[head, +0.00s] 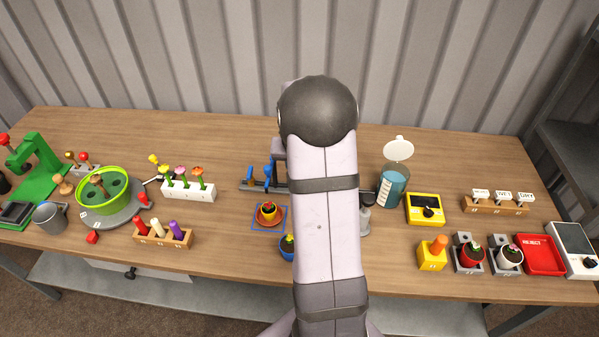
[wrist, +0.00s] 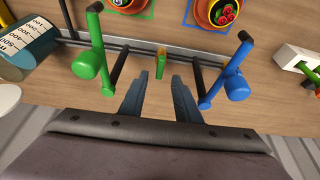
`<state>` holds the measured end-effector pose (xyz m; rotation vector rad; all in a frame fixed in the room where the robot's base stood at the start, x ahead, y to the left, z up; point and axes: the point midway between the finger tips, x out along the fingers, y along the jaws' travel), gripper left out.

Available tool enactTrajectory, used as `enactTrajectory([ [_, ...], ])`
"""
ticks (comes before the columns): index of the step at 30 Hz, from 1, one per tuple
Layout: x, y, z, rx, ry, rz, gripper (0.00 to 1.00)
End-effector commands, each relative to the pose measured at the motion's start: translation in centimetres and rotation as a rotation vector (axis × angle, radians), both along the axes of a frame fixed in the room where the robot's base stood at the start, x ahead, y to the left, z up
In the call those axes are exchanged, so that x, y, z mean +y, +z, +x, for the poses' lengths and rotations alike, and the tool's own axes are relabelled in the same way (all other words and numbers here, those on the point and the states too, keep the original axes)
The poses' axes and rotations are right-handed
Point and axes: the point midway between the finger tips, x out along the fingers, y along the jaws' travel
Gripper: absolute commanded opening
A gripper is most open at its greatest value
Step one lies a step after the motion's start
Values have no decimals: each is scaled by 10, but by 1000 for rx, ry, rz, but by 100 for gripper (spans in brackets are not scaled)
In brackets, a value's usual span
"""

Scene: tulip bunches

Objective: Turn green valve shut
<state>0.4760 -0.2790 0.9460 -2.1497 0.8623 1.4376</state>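The green valve (wrist: 86,65) shows in the wrist view, left of my gripper, with a green lever, a round green knob and a dark crossbar at its end. A similar blue valve (wrist: 236,86) stands to the right; blue valve parts (head: 267,173) also show in the head view, left of my arm. My gripper (wrist: 159,88) is open and empty between the two valves, touching neither. My arm hides the gripper and the green valve in the head view.
A measuring jug (head: 392,187) stands right of my arm. Dark pipes (wrist: 150,47) run across behind the valves. A potted plant on a blue-edged square (head: 269,213) sits in front of them. A white flower rack (head: 188,190) is farther left.

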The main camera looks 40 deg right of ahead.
Motion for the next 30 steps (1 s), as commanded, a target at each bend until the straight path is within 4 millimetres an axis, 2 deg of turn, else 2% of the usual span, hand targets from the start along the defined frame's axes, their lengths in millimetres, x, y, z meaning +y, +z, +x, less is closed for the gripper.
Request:
enactTrajectory([
  [7,5,15,-5,0,-1,1,30],
  [23,7,18,-6,3,5,1,30],
  [26,18,22,-7,22,44,-1,30],
  [30,56,35,-17,88,180,-7,30],
])
